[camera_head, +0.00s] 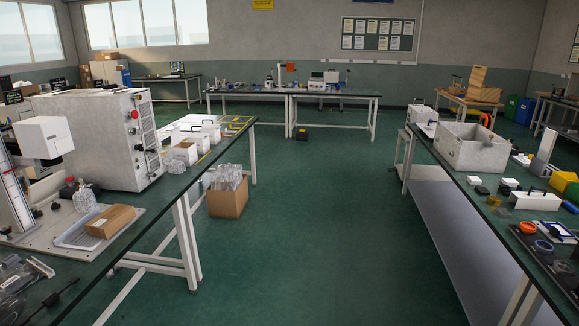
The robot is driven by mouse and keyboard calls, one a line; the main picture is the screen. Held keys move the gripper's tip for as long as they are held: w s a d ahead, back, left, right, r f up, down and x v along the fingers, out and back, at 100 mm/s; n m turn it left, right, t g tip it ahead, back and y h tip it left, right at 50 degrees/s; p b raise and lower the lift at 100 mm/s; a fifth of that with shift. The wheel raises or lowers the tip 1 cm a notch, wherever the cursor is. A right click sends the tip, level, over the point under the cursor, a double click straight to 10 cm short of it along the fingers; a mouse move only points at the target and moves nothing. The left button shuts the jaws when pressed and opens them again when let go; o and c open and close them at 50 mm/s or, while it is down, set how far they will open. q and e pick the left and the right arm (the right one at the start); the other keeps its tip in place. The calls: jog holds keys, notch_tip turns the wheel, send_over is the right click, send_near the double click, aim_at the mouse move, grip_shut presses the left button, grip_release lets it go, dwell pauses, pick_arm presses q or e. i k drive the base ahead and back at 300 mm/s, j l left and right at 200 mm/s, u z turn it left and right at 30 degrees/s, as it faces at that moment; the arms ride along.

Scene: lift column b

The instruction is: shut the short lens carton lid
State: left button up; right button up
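Small white boxes stand on the left bench behind the large grey machine. The nearest white box (185,153) has a dark handle-like part on top, and another white box (212,133) stands behind it. A flat brown carton (110,221) lies on a pale tray at the near left. I cannot tell which of these is the short lens carton, or whether any lid is open. Neither of my grippers is in view.
The left bench carries the large grey machine (98,138); a carton of clear bags (228,200) sits on the floor beside it. Green floor (310,220) between the benches is clear.

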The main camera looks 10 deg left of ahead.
aim_at(175, 133)
jog(key=i+j+u, duration=0.2)
jog(key=i, duration=0.55)
jog(key=i+l+u, duration=0.1)
jog(key=i+u, duration=0.15)
jog(key=i, duration=0.45)
jog(key=i+l+u, duration=0.2)
jog(key=i, duration=0.5)
jog(key=i+u, duration=0.15)
jog(key=i, duration=0.3)
jog(key=i+l+u, duration=0.15)
jog(key=i, duration=0.3)
jog(key=i+l+u, duration=0.15)
jog(key=i, duration=0.3)
